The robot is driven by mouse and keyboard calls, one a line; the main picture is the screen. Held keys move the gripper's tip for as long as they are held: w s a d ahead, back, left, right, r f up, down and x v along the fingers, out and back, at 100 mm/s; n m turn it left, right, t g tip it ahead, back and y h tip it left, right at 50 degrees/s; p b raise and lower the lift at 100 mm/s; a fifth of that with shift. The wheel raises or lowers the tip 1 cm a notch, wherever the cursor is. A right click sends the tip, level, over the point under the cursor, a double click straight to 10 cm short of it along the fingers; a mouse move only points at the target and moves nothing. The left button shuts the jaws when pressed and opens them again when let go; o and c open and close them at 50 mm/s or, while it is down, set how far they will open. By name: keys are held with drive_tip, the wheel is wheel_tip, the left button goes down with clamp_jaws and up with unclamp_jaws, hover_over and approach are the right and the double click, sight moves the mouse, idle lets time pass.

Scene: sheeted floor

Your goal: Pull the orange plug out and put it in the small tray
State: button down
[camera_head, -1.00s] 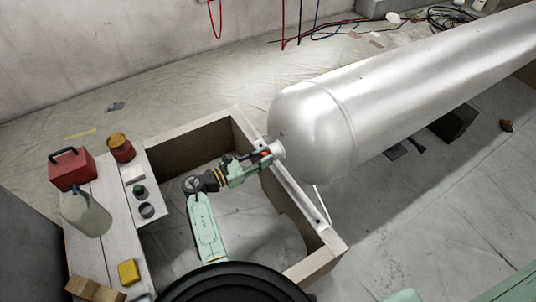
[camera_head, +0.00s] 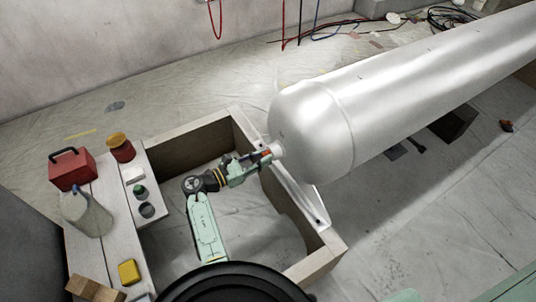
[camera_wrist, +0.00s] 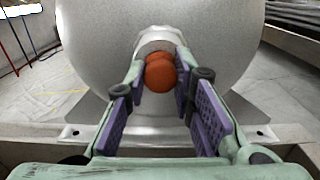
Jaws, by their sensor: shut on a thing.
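The orange plug (camera_wrist: 160,73) sits at the pale nozzle (camera_wrist: 158,42) on the end of the big silver tank (camera_head: 315,125). It shows as a small orange spot in the head view (camera_head: 267,154). My gripper (camera_wrist: 163,76) has its purple-padded fingers on both sides of the plug and is shut on it. The plug is in line with the nozzle; I cannot tell how deep it sits. A small pale square item (camera_head: 133,174), possibly the small tray, lies on the bench at the left; its inside is too small to make out.
A wooden frame (camera_head: 205,140) surrounds my arm. Floor inside it looks clear.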

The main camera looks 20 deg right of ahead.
drive_tip(key=shift+s+a, duration=0.1)
drive_tip(key=shift+s+a+p, duration=0.2)
drive_tip(key=shift+a+p, duration=0.15)
drive_tip(key=shift+a, duration=0.8)
drive_tip(key=shift+s+a+p, duration=0.15)
drive_tip(key=shift+a+p, duration=0.2)
drive_tip(key=shift+a, duration=0.75)
drive_tip(key=shift+a, duration=0.15)
drive_tip(key=a, duration=0.2)
drive_tip(key=a+p, duration=0.1)
drive_tip(key=shift+s+a, duration=0.4)
idle(0.3)
